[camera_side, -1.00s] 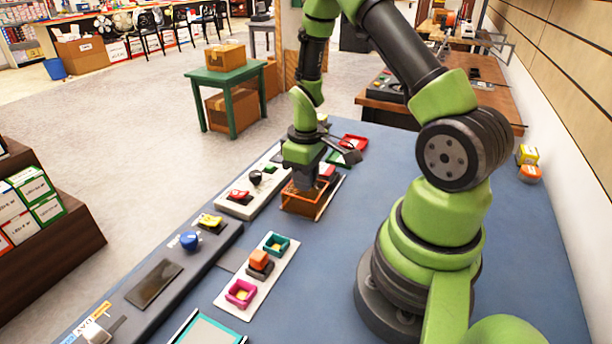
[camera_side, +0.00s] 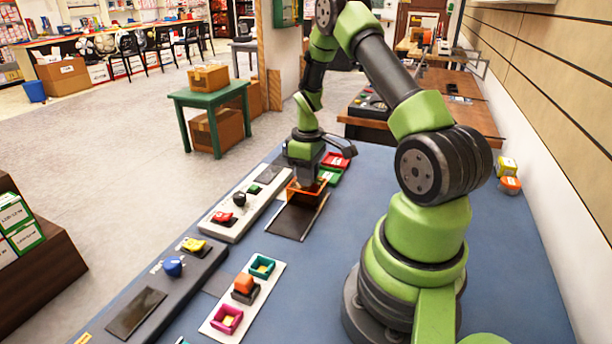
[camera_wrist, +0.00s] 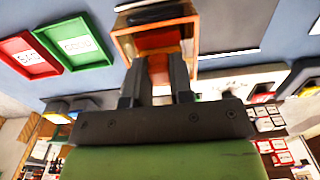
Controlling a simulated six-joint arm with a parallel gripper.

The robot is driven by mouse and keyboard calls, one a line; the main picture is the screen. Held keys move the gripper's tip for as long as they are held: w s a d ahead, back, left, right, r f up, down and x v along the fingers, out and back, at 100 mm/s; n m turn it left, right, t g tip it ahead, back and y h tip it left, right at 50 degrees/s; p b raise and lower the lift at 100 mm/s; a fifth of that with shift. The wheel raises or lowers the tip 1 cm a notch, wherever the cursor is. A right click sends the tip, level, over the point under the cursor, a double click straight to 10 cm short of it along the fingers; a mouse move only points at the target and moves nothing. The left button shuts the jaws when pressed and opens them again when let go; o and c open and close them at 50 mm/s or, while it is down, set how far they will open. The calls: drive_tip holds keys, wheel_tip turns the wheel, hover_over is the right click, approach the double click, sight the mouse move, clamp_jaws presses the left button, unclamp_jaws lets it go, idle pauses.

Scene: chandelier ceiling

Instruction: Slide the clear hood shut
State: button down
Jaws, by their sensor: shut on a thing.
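The clear hood (camera_side: 309,191) is an orange-tinted, box-like cover at the far end of a dark flat plate (camera_side: 290,223) in the side view. The near part of the plate lies bare. My gripper (camera_side: 307,181) points down at the hood and is shut on part of it. In the wrist view the hood (camera_wrist: 124,43) shows its orange rim ahead of my fingers (camera_wrist: 157,72), with a reddish part between them. The exact gripped part is hidden by the fingers.
A red tray (camera_side: 338,160) and a green tray (camera_side: 331,177) stand just behind the hood. A white control panel (camera_side: 243,213) runs along its left. A white board with small coloured boxes (camera_side: 225,317) lies nearer. The blue table (camera_side: 340,270) is clear on the right.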

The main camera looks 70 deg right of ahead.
drive_tip(key=c, duration=1)
unclamp_jaws()
drive_tip(key=shift+d, duration=0.3)
wheel_tip(320, 180, up, 10)
drive_tip(key=shift+r, duration=2.5)
clamp_jaws()
drive_tip(key=shift+a, duration=0.1)
